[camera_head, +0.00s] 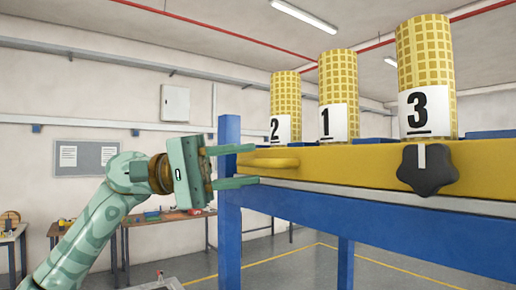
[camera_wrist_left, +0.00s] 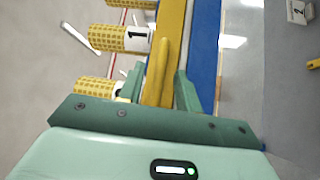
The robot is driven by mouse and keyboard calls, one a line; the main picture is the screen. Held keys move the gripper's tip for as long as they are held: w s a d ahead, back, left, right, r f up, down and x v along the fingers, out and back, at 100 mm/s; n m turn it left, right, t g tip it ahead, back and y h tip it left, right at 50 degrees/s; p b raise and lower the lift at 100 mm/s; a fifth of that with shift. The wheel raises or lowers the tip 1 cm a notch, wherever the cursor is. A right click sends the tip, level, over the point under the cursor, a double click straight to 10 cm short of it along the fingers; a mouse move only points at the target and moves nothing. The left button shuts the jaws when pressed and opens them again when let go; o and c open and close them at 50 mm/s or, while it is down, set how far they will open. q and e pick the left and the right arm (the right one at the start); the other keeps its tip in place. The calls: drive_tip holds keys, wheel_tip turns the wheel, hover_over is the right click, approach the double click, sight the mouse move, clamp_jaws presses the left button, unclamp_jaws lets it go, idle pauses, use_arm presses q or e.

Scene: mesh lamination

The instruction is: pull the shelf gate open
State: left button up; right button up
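The shelf gate is a yellow bar (camera_head: 350,163) along the front of the blue shelf (camera_head: 400,230). A yellow loop handle (camera_head: 275,163) sticks out near its left end. My left gripper (camera_head: 255,165) is open, with one green finger above the handle and one below it, fingertips level with the handle's outer part. In the left wrist view the handle (camera_wrist_left: 157,75) lies between the two open fingers (camera_wrist_left: 160,80); I cannot tell whether either finger touches it. A black star knob (camera_head: 427,169) sits on the bar's front. My right gripper is not in view.
Yellow mesh rolls numbered 2 (camera_head: 285,105), 1 (camera_head: 338,95) and 3 (camera_head: 426,80) stand upright on the shelf behind the bar. A blue post (camera_head: 229,210) rises close beside my left gripper. Workbenches (camera_head: 165,219) stand by the far wall.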

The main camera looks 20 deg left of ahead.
sight(251, 165)
use_arm(q)
drive_tip(key=shift+w+d+r+p, duration=0.1)
drive_tip(key=shift+w+d+p, duration=0.1)
drive_tip(key=shift+d, duration=0.55)
drive_tip(key=shift+w+d+r+p, duration=0.1)
drive_tip(key=shift+d+p, duration=0.1)
drive_tip(key=shift+d, duration=0.55)
drive_tip(key=shift+f, duration=0.1)
clamp_jaws()
